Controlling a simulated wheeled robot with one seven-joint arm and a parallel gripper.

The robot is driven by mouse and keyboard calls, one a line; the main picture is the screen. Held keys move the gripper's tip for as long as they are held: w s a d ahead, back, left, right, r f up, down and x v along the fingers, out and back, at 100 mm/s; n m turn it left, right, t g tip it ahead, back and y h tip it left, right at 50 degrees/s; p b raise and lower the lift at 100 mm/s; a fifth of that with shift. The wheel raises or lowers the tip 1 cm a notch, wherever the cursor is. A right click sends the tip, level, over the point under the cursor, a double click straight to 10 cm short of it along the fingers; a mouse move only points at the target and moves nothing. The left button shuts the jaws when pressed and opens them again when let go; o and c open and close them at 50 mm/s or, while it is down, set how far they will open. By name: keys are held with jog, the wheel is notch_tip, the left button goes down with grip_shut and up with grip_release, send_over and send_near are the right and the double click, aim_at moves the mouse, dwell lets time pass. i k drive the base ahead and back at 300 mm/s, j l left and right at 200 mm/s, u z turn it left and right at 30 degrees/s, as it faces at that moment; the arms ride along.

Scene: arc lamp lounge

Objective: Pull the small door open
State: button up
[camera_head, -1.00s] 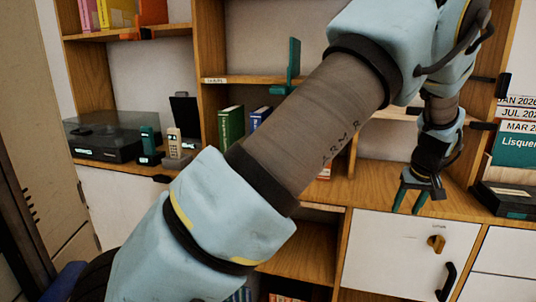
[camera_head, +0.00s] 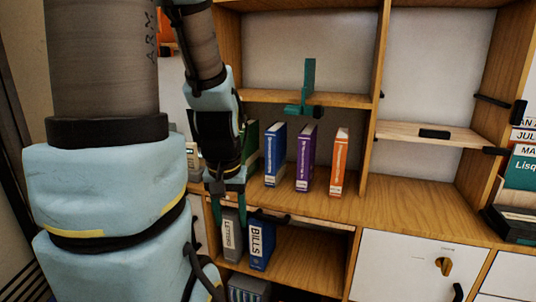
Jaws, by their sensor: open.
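The small white door (camera_head: 395,268) is at the lower right of the wooden shelf unit and looks shut. It has a wooden turn piece (camera_head: 444,265) near its upper right and a black handle (camera_head: 458,292) at its right edge, partly cut off by the frame. My gripper (camera_head: 229,208) hangs pointing down, left of the door and apart from it. Its green fingers are open, with nothing seen between them. It shows in front of the shelf edge, above the grey binder.
A grey binder (camera_head: 231,238) and a blue binder (camera_head: 261,245) stand in the open compartment left of the door. Blue, purple (camera_head: 306,160) and orange (camera_head: 339,165) books stand on the counter above. The counter above the door (camera_head: 420,208) is clear.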

aim_at(390, 266)
jog(key=i+l+z, duration=0.15)
jog(key=l, duration=0.25)
jog(key=i+l+z, duration=0.15)
jog(key=l, duration=0.25)
jog(key=i+l+z, duration=0.2)
jog(key=l, duration=0.2)
jog(key=k, duration=0.1)
